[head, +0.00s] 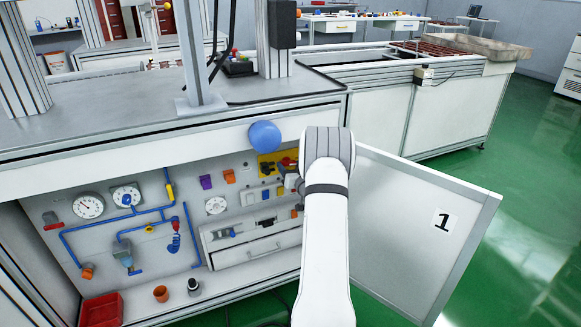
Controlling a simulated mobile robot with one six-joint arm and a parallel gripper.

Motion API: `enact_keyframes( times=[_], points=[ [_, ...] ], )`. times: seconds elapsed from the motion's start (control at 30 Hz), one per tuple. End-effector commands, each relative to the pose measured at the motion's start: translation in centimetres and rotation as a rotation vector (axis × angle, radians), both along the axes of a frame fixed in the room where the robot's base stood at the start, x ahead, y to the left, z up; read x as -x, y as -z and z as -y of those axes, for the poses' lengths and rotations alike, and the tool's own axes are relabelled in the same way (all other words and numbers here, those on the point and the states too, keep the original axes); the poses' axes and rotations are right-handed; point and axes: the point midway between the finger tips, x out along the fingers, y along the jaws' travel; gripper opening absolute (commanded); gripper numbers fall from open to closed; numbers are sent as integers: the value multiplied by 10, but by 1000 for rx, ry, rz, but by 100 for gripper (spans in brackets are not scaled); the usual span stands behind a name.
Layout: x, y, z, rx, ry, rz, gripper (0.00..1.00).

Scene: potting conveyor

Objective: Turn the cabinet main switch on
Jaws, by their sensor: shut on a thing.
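The cabinet (140,178) under the worktop stands open. Its back panel carries a yellow plate (264,170) at the upper right, with the red and dark main switch (288,162) on it. My gripper (290,180) is at the right edge of this plate, reaching in from the right. It is shut on the main switch, though my white arm hides most of the jaws and the contact. The switch's exact turn angle is too small and too covered to tell.
The open cabinet door (400,225), marked 1, stands to the right of my arm. Inside are gauges (89,205), blue pipes (100,227), a drawer (262,250), a red bin (102,310) and an orange cup (161,293).

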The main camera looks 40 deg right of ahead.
Motion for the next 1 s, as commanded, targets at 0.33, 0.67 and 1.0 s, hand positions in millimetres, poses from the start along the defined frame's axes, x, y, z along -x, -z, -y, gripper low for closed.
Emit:
enact_keyframes(
  times=[0.33, 0.67, 1.0],
  points=[
    [0, -1, -1, -307, -1, 72, 35],
    [0, -1, -1, -612, 0, 144, 35],
    [0, -1, -1, -925, 0, 221, 35]
  ],
)
